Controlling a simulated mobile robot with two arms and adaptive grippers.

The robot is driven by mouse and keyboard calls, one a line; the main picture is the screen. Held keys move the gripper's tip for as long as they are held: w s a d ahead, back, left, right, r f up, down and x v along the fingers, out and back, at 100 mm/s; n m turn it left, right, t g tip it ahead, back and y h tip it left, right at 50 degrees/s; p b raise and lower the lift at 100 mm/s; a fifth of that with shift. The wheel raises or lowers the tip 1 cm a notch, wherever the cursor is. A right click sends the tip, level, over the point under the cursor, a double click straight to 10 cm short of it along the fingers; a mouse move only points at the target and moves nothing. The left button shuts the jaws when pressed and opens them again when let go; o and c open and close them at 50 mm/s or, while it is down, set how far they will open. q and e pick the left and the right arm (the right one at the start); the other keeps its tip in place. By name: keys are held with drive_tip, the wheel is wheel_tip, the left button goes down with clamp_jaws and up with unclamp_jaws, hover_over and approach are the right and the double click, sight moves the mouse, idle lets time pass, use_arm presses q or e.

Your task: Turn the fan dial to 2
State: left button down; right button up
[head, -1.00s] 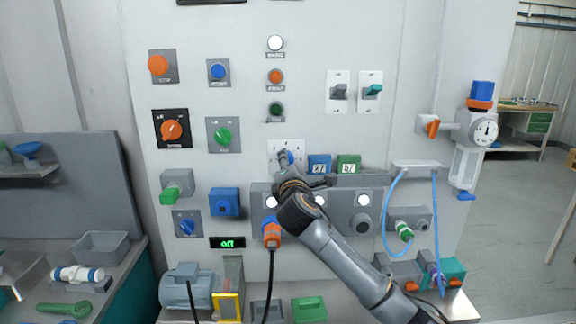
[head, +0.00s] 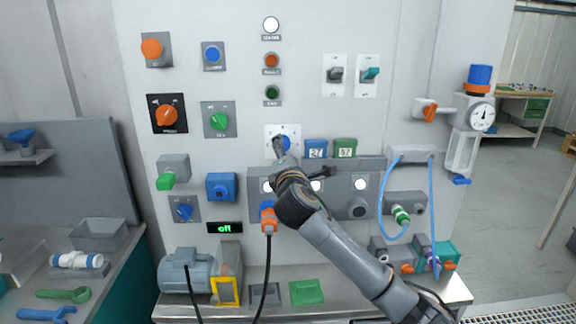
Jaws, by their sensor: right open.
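A blue dial (head: 285,142) sits on a white plate (head: 270,131) in the middle of the panel. Small marks ring it, too small to read, so I cannot tell its setting or confirm a fan label. My right gripper (head: 279,148) is open at the dial, its fingertips over the dial's lower left part. I cannot tell whether they touch it. My right arm comes in from the lower right. My left gripper is not in view.
Other dials are on the left: an orange one (head: 166,115), a green one (head: 219,121) and a small blue one (head: 184,211). A display (head: 224,228) reads "off".

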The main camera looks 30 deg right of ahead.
drive_tip(key=v, duration=0.9)
drive_tip(key=shift+s, duration=0.25)
